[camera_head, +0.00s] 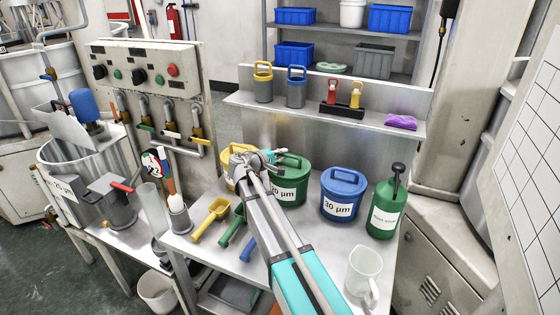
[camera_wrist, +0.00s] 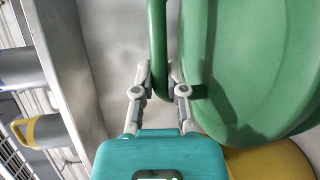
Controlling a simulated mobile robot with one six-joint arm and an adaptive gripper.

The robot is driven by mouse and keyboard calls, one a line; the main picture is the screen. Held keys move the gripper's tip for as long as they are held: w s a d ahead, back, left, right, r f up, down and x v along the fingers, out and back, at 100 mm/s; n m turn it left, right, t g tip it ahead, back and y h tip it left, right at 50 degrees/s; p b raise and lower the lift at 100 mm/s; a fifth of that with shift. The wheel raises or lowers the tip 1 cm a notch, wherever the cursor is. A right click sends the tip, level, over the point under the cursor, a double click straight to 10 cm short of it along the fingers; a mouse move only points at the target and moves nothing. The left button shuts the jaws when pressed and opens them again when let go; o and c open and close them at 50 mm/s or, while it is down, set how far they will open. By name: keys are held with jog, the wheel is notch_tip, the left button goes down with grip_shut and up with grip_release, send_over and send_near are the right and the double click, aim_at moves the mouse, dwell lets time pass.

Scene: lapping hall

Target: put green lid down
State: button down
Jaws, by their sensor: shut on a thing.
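The green lid (camera_wrist: 255,70) fills the right side of the wrist view. Its upright green handle (camera_wrist: 157,45) is between the fingertips of my gripper (camera_wrist: 160,72), which is shut on it. In the head view, the green lid (camera_head: 291,162) is at the top of the green bucket (camera_head: 288,190), whose µm label is partly hidden by my arm. I cannot tell whether the lid rests on the bucket or is slightly above it. My gripper (camera_head: 271,156) is at the lid's left edge and hides part of it.
A yellow bucket (camera_head: 232,160) is close on the left, partly hidden. A blue bucket (camera_head: 343,195) and a green bottle (camera_head: 386,207) stand to the right. Yellow (camera_head: 211,219), green and blue scoops lie in front. A clear jug (camera_head: 363,272) is near the front edge.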

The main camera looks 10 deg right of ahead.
jog(key=shift+f, duration=0.25)
jog(key=c, duration=0.7)
grip_release()
jog(key=shift+r, duration=0.15)
jog(key=p+v, duration=0.2)
jog(key=v, duration=1)
jog(key=shift+s, duration=0.1)
